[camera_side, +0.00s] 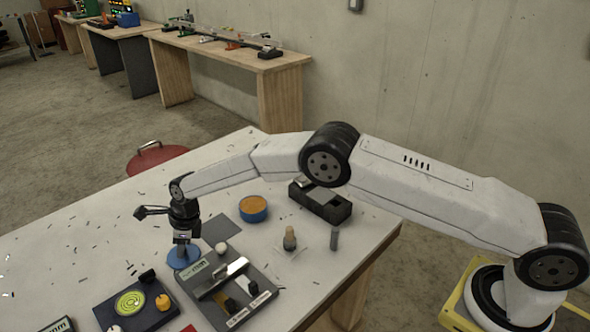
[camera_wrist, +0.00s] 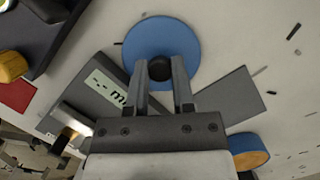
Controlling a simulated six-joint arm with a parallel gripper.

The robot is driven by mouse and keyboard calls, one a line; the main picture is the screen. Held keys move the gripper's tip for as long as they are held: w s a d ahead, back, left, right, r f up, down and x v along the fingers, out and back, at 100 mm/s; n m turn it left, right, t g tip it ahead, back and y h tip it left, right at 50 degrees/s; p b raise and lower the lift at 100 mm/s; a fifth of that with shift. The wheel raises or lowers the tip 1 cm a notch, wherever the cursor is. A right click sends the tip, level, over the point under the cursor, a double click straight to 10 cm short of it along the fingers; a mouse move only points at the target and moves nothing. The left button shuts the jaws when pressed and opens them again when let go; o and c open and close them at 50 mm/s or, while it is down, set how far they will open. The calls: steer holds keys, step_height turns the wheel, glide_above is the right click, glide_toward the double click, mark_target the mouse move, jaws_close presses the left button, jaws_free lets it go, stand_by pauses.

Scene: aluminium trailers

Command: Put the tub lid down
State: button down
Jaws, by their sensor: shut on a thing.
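The tub lid (camera_side: 184,257) is a flat blue disc with a dark knob. It also shows in the wrist view (camera_wrist: 160,38). My gripper (camera_side: 182,246) points down over it, and its two fingers (camera_wrist: 160,75) are shut on the knob at the disc's centre. The lid is level, low at the table; I cannot tell whether it touches the surface. The blue tub (camera_side: 253,214) stands uncovered to the right and farther back, with orange-brown contents; part of it shows in the wrist view (camera_wrist: 247,143). A flat grey square (camera_side: 221,228) lies between lid and tub.
A grey fixture (camera_side: 262,292) with a metal bar is close at the lid's right. A dark device with a yellow-green dial (camera_side: 131,302) is in front. A black open block (camera_side: 320,208), a small brush-like piece (camera_side: 290,238) and a grey cylinder (camera_side: 334,239) stand farther right. Shavings litter the left table.

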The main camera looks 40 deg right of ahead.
mark_target(198, 252)
steer(key=shift+f, duration=0.1)
steer(key=shift+c, duration=2.4)
jaws_free()
steer(key=v, duration=1.2)
steer(key=shift+d, duration=0.1)
